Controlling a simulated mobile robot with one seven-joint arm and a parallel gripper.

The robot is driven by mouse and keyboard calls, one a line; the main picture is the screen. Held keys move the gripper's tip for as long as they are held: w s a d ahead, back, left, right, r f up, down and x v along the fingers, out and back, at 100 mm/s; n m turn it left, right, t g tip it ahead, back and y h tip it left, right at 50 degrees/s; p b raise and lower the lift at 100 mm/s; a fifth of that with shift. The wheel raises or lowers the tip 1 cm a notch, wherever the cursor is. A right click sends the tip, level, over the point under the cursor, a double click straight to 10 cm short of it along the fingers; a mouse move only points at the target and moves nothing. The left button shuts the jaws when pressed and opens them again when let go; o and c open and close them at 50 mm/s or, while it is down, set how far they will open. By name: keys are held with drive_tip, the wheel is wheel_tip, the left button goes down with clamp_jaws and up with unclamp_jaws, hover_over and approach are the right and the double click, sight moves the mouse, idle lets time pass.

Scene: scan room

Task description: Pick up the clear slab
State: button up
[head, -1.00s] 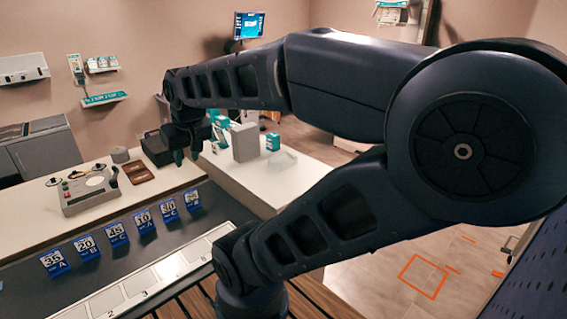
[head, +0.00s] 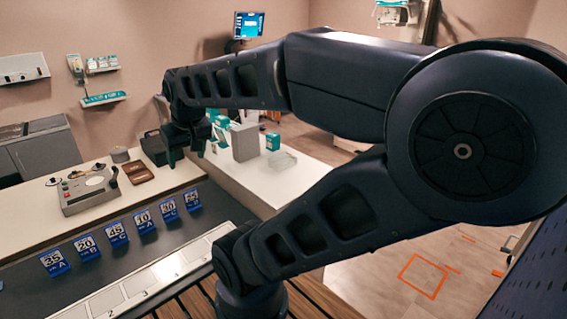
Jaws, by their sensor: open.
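The clear slab (head: 283,160) is a pale see-through flat block. It lies on the white counter, right of a grey box and teal-and-white boxes. My gripper (head: 186,158) is open and points down near the counter's left part, to the left of the slab and apart from it. No object shows between its fingers, though they are small and dark in the view.
Blue number cards (head: 113,234) line the dark strip in front. A control box (head: 88,188) and brown tray (head: 138,173) sit left.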

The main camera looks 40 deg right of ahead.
drive_tip(key=o, duration=0.7)
drive_tip(key=w+d+n+g+h, duration=0.15)
drive_tip(key=w+d+n, duration=0.35)
drive_tip(key=w+d, duration=0.55)
drive_tip(key=n+g+h, duration=0.3)
drive_tip(key=n, duration=1)
hover_over(282, 158)
drive_tip(key=a, duration=0.4)
wheel_tip(282, 158, down, 18)
drive_tip(key=shift+s+f, duration=0.1)
drive_tip(key=shift+f, duration=0.1)
drive_tip(key=shift+x, duration=5.5)
